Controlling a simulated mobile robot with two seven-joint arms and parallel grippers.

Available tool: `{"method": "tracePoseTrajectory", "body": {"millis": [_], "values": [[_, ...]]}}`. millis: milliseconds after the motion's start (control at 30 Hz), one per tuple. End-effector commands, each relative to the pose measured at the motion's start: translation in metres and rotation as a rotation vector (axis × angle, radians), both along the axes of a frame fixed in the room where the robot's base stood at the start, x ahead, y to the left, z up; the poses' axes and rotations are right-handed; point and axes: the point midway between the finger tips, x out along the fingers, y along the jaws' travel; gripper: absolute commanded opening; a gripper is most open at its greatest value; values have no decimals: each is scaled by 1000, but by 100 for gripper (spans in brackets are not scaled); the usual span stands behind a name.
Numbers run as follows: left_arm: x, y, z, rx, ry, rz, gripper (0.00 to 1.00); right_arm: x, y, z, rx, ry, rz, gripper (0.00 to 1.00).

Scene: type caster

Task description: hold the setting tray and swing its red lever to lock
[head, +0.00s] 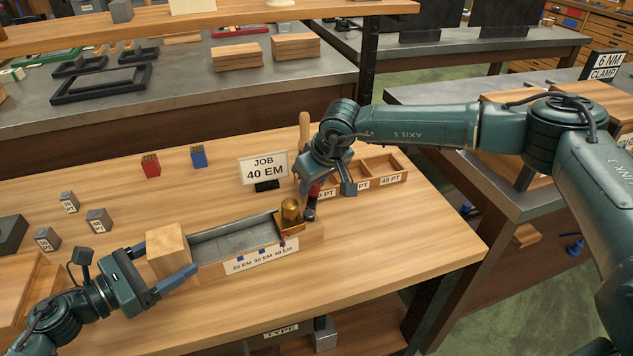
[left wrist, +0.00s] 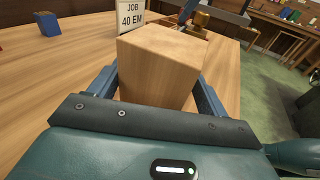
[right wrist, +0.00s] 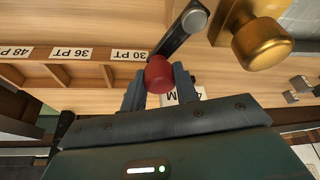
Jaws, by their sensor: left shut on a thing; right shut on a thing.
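The setting tray (head: 235,240) is a long metal-floored tray with a wooden front labelled 20 EM, 30 EM and 40 EM. A pale wooden block (head: 168,247) is at its left end. My left gripper (head: 166,270) is shut on this block, which fills the left wrist view (left wrist: 160,62). A brass knob (head: 290,211) stands at the tray's right end. The red lever's knob (right wrist: 159,75) is between the fingers of my right gripper (right wrist: 160,88), which is shut on it. Its dark arm (right wrist: 180,36) runs to a grey pivot beside the brass knob. In the head view my right gripper partly hides the lever.
A JOB 40 EM sign (head: 263,167) stands behind the tray. A wooden compartment box (head: 382,168) with PT labels is behind my right gripper. Red (head: 151,166) and blue (head: 198,157) blocks and several grey weights sit at left. The front right tabletop is clear.

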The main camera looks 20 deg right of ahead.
Motion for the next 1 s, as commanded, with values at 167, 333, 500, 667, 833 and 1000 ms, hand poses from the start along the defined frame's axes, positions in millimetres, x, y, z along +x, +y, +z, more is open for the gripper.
{"method": "tracePoseTrajectory", "body": {"millis": [167, 333, 500, 667, 833, 1000], "values": [[1, 1, -1, 5, -4, 5, 53, -2, 4, -2, 3, 6, 19, 10], [1, 1, -1, 4, -4, 5, 53, -2, 5, -2, 3, 7, 20, 10], [1, 1, -1, 4, -4, 5, 53, -3, 5, -2, 3, 7, 20, 33], [1, 1, -1, 4, -3, 5, 53, -2, 4, -2, 3, 5, 17, 46], [1, 1, -1, 4, -3, 5, 53, -1, 2, -1, 1, 4, 15, 52], [1, 1, -1, 4, -3, 4, 53, -1, 2, 1, 1, 2, 14, 52]]}}
